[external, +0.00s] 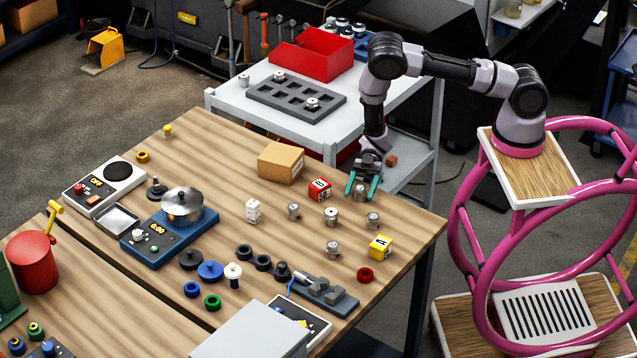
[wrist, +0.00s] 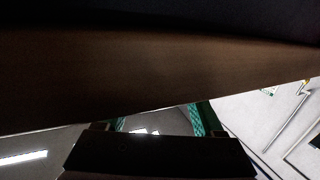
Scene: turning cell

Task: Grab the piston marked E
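Several small silver pistons stand on the wooden table in the external view: one at the left of the group (external: 293,211), one in the middle (external: 331,217), one at the right (external: 373,221) and one nearer the front (external: 332,249). Another piston (external: 360,194) shows at my gripper's green fingertips. No letter E is readable on any. My gripper (external: 362,187) points down over the table's far right edge, fingers apart. I cannot tell whether that piston lies between the fingers or behind them. In the wrist view my gripper (wrist: 160,117) also shows spread fingers, without a clear piston.
A red block (external: 319,190), a cardboard box (external: 281,162), a white block (external: 253,211) and a yellow block marked A (external: 380,247) stand around the pistons. A white cart (external: 230,104) behind carries a grey tray (external: 265,96) with pistons and a red bin (external: 312,55).

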